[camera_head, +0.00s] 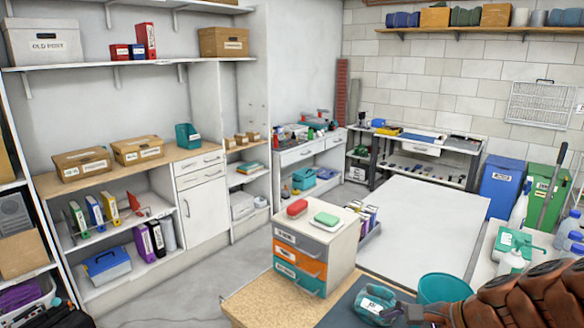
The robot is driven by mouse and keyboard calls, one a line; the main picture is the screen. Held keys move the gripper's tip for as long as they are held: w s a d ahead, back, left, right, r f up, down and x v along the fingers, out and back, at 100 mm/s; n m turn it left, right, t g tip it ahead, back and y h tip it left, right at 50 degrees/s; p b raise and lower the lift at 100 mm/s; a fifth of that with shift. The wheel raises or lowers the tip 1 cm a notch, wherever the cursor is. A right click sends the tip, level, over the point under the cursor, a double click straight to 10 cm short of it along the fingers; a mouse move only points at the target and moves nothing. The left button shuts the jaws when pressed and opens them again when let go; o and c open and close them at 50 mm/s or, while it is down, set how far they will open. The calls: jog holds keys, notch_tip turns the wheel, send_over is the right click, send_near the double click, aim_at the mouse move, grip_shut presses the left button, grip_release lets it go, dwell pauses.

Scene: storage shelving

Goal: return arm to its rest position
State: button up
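My arm enters at the lower right as brown ribbed segments. My gripper (408,312) is at its left end, low over the dark mat (343,310) on the wooden worktop. A teal and whitish item (374,302) lies right at the gripper's tip. I cannot tell whether the gripper touches or holds it. The fingers are small and partly cut off by the bottom edge, so their opening does not show clearly.
A teal bucket (445,288) stands close behind the arm. A small drawer unit (318,250) with a red and a green item on top stands left of the gripper. Bottles (512,262) stand at the right. Grey floor (190,290) is open at left.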

jog(key=s+a+f+n+g+h, duration=0.2)
jog(key=s+a+n+g, duration=0.1)
jog(key=s+n, duration=0.25)
jog(key=s+a+f+n+g+h, duration=0.1)
jog(key=s+a+n+g, duration=0.1)
jog(key=s+n, duration=0.4)
jog(key=s+d+n+g+h, duration=0.1)
jog(key=s+d+n+h, duration=0.3)
jog(key=s, duration=0.4)
jog(key=shift+s+d+f+n+g+h, duration=0.2)
jog(key=shift+n+g+h, duration=0.15)
jog(key=shift+n, duration=0.4)
